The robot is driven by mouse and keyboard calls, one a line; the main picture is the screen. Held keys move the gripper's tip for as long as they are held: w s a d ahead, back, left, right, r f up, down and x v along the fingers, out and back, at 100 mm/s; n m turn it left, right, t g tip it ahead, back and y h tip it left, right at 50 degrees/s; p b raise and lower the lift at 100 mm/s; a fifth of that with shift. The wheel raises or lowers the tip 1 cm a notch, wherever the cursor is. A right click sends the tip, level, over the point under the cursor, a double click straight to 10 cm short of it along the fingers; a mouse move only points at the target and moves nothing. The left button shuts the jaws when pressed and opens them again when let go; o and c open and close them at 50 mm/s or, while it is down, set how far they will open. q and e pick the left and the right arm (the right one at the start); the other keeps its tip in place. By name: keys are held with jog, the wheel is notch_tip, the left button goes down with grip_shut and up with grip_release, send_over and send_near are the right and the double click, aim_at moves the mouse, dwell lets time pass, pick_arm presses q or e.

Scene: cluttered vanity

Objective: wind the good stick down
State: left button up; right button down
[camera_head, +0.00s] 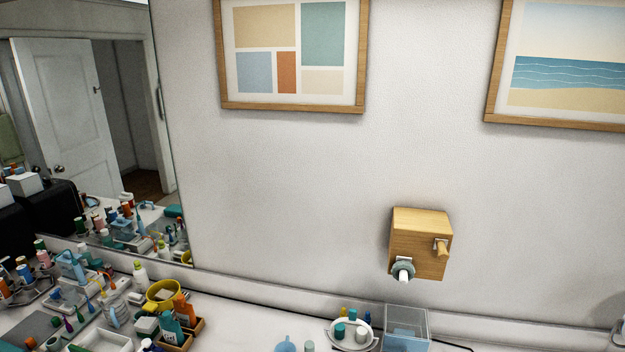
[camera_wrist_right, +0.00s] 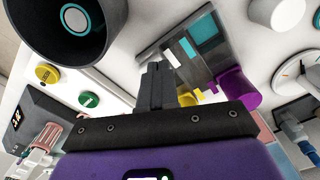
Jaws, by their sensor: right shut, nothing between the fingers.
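Several small coloured tubes and bottles (camera_head: 43,258) crowd the counter at the left in the head view. I cannot tell which of them is the good stick, or whether any shows its stick wound up. In the right wrist view my right gripper (camera_wrist_right: 155,70) is shut and empty. Its fingertips point toward a grey palette-like tray (camera_wrist_right: 160,47) with teal and dark patches. A purple cylinder (camera_wrist_right: 238,88) lies to the right of the fingers. Neither gripper is in the head view.
A wooden box (camera_head: 420,240) with a peg and a white-tipped knob is fixed to the wall. Below it are a round white dish (camera_head: 368,343) and a clear bin (camera_head: 420,322). A yellow bowl (camera_head: 163,286) stands among clutter. The counter between bowl and dish looks fairly clear.

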jog(key=shift+a, duration=0.15)
jog(key=shift+s+a, duration=0.1)
jog(key=shift+a, duration=0.1)
notch_tip(320, 180, up, 6)
jog(key=p, duration=0.5)
